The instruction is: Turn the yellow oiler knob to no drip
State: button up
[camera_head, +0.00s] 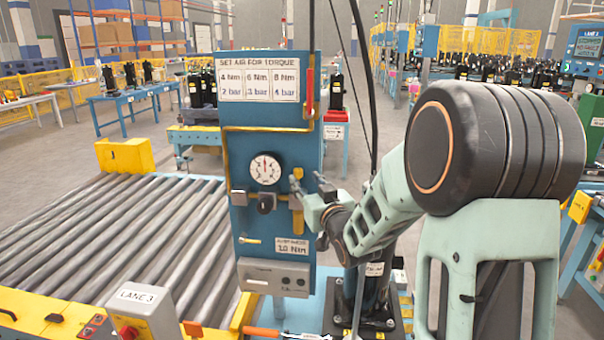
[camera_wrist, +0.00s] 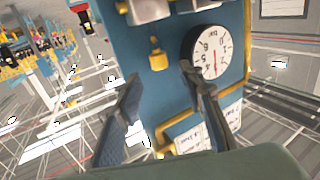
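The small yellow knob (camera_wrist: 158,60) is on the blue panel (camera_wrist: 125,45) in the wrist view. My gripper (camera_wrist: 161,74) is open, with one dark finger toward each side of the knob in the picture. Neither finger visibly touches it; the remaining distance is hard to tell. In the head view, my gripper (camera_head: 308,181) is at the right part of the panel, right of the round gauge (camera_head: 265,168). A yellow part (camera_head: 297,217) shows just below the fingers there; I cannot tell if it is the same knob. No drip is visible.
The gauge also shows close to one finger in the wrist view (camera_wrist: 217,55). A dark regulator knob (camera_head: 267,203) is below the gauge. A yellow pipe (camera_head: 227,150) and a red handle (camera_head: 310,90) are on the panel. A roller conveyor (camera_head: 110,240) lies left.

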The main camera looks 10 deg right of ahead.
aim_at(299, 173)
jog(key=shift+w+a+p, duration=0.15)
jog(key=shift+w+a, duration=0.05)
jog(key=shift+w, duration=1)
jog(key=shift+w+a+p, duration=0.15)
jog(key=shift+w, duration=1.05)
grip_shut()
